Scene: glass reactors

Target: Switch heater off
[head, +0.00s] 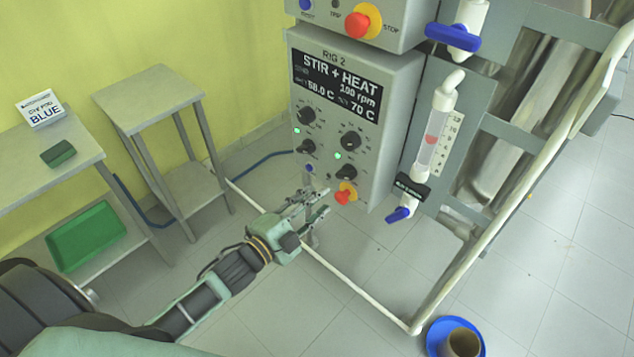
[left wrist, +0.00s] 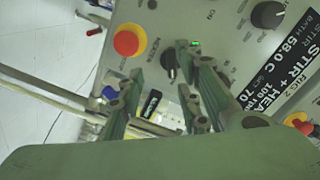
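The control box (head: 378,88) of rig 2 has a black display (head: 336,85) reading STIR + HEAT, 100 rpm, 58.0 C and 70 C. Below it are black knobs, two green lamps and a red button on yellow (head: 344,195). The lower right knob (head: 346,172) sits just above that button, beside a lit green lamp (head: 338,156). My left gripper (head: 325,200) is open and empty near the box's lower edge. In the left wrist view, this knob (left wrist: 168,62) appears between the open fingertips, apparently untouched. My right gripper is not in view.
A valve with a blue handle (head: 399,214) hangs right of the box. A pale frame rail (head: 350,284) runs low in front. Two metal tables stand at left, one holding a BLUE sign (head: 41,110). A blue dish (head: 434,341) is at lower right. Floor between is clear.

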